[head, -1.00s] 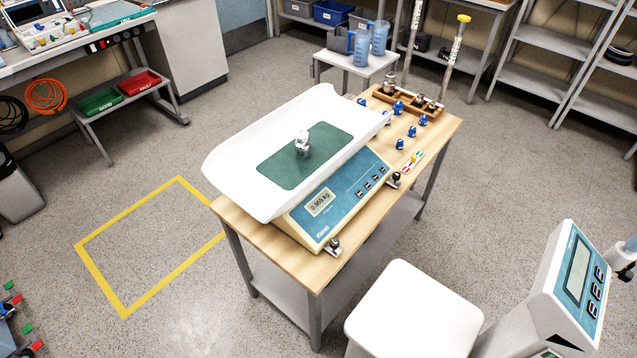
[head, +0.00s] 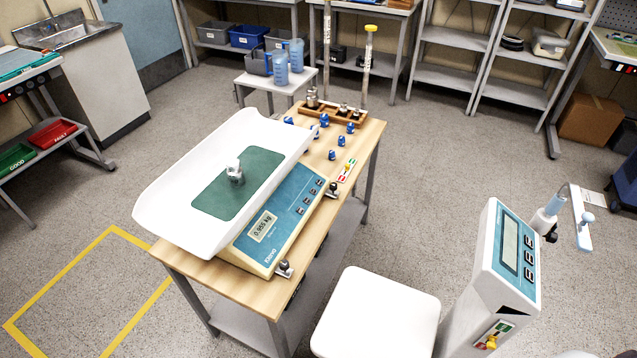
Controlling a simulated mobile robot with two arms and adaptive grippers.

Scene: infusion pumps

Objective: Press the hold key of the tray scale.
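The tray scale stands on a wooden-topped table in the head view, its long white tray (head: 160,205) above a blue front panel (head: 285,217). The display (head: 262,227) reads what looks like 0.955 kg. Several dark keys (head: 309,198) sit on the panel right of the display; their labels are too small to read. A shiny metal weight (head: 235,171) stands on the green mat (head: 212,197) in the tray. Neither of my grippers is in view.
A second scale with a white seat (head: 378,312) and a display column (head: 508,255) stands right of the table. Blue-topped pieces (head: 333,154) and a wooden weight rack (head: 360,117) occupy the table's far end. Open floor (head: 440,165) lies to the right.

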